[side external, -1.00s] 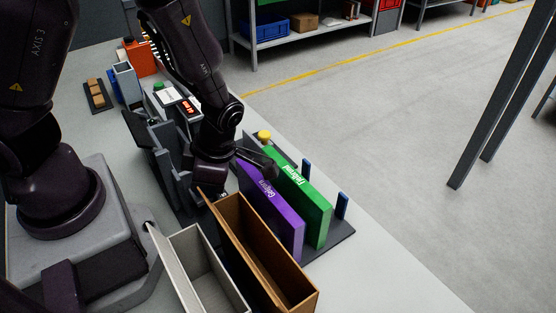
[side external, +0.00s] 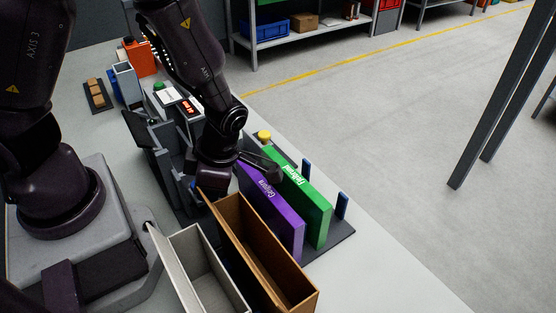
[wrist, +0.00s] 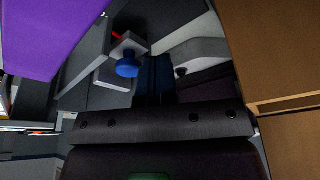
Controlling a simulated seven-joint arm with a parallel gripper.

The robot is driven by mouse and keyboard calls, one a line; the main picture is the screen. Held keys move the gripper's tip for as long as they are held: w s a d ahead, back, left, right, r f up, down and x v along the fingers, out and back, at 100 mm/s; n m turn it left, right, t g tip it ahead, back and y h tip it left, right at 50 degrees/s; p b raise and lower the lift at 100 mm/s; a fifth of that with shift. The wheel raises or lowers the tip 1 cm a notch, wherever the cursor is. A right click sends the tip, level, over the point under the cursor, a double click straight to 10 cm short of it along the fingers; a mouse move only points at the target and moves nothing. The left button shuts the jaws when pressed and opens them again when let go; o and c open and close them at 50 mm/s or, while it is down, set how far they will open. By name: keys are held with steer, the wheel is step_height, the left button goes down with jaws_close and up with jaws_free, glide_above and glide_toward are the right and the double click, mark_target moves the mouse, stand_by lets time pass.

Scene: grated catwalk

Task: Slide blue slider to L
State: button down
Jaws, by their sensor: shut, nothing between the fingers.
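The blue slider (wrist: 128,65) shows in the wrist view as a round blue knob on a grey block, with a small red mark beyond it. My gripper (wrist: 155,72) is shut and empty, its dark fingers just right of the knob in that view. Whether they touch the knob I cannot tell. In the side view my gripper (side external: 196,188) is low among the grey fixtures behind the brown bin, and its fingertips are mostly hidden. The slider cannot be made out there, and no L marking is readable.
A purple box (side external: 272,208) and a green box (side external: 305,195) stand upright right of my gripper. An open brown bin (side external: 262,255) and a grey bin (side external: 200,268) stand in front. A device with a red display (side external: 190,107) is behind.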

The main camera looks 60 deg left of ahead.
steer(key=shift+r, duration=3)
steer(key=s+a+r+m+t, duration=0.1)
steer(key=r+m+t, duration=0.3)
steer(key=r+m, duration=0.6)
steer(key=s+a+r+m+t+h, duration=0.1)
steer(key=a+r+m+t, duration=0.2)
steer(key=r+m, duration=0.7)
steer(key=m+t, duration=0.1)
steer(key=m, duration=0.9)
steer(key=shift+a+t+h, duration=0.25)
steer(key=shift+t+h, duration=0.05)
steer(key=shift+s, duration=0.1)
